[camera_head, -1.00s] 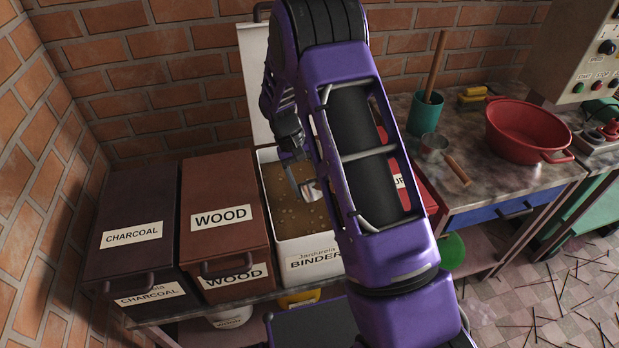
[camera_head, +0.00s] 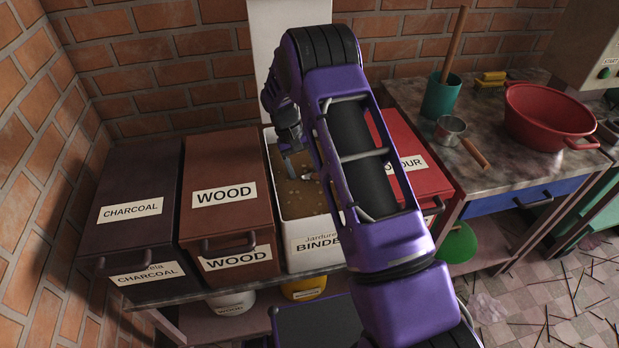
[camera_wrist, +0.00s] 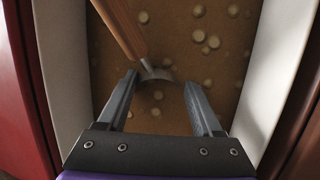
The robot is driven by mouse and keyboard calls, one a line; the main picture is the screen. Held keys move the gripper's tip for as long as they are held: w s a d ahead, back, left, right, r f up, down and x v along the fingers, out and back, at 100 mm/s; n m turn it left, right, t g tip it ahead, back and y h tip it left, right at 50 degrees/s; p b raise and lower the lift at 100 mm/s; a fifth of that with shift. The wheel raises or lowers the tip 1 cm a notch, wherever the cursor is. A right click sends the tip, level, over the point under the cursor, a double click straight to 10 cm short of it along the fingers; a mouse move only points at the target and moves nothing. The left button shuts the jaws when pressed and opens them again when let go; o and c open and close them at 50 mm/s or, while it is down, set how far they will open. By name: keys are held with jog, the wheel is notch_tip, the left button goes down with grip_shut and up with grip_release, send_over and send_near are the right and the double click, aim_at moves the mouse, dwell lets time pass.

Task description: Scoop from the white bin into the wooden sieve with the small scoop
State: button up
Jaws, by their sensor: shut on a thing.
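The white bin (camera_head: 308,232), labelled BINDER, stands open and holds brown powder with pale lumps. My gripper (camera_wrist: 161,80) is down inside the bin, between its white walls. Its fingers are apart, on either side of the metal end of the small scoop (camera_wrist: 126,28). The scoop's wooden handle runs up and left out of the wrist view. In the head view the gripper (camera_head: 290,165) is small and partly behind my arm. How deep the scoop is in the powder I cannot tell. The wooden sieve is not in view.
The closed wood bin (camera_head: 226,180) and charcoal bin (camera_head: 125,208) stand left; a red bin (camera_head: 418,172) stands right, partly hidden by my arm. The worktop holds a metal pan (camera_head: 450,130), green cup (camera_head: 440,95) and red basin (camera_head: 550,115). A brick wall rises behind.

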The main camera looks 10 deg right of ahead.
jog(key=w+a+t+b, duration=0.1)
jog(key=w+t+b, duration=0.1)
jog(key=w, duration=0.3)
jog(key=s+r+t+y+b, duration=0.1)
jog(key=s+r+t, duration=0.15)
jog(key=r, duration=0.35)
jog(key=s+r+t+y+b, duration=0.1)
jog(key=r+t, duration=0.2)
jog(key=r, duration=0.4)
jog(key=s+d+r, duration=0.3)
jog(key=s+r, duration=0.1)
jog(key=s, duration=0.4)
jog(key=shift+s+m+p, duration=0.25)
jog(key=shift+m+p, duration=0.15)
jog(key=shift+d, duration=0.1)
